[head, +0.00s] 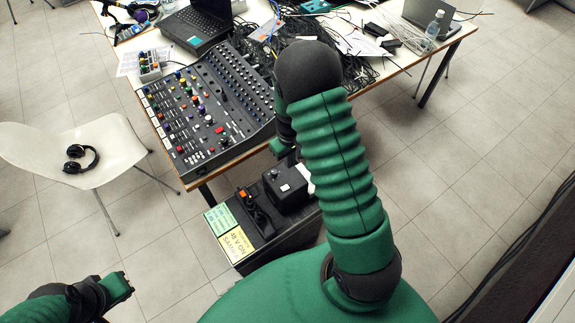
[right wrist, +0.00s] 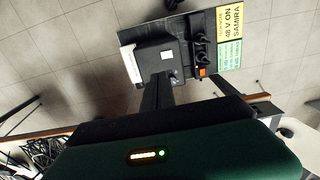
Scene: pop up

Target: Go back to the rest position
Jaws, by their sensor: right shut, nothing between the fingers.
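My right arm rises in the middle of the head view and bends at a dark joint. My right gripper (head: 284,150) is below that joint, partly hidden behind the arm, by the table's front edge. In the right wrist view its dark fingers (right wrist: 158,95) are together and hold nothing. Part of my left arm shows at the lower left of the head view, its end (head: 120,285) over the floor. I cannot make out its jaws there.
An audio mixer (head: 205,105), laptop (head: 196,24), tangled cables and bottle (head: 434,25) are on the table. Below its front edge is a black panel (head: 262,225) with a control box (head: 287,187). A white chair (head: 105,145) with headphones (head: 80,158) stands left.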

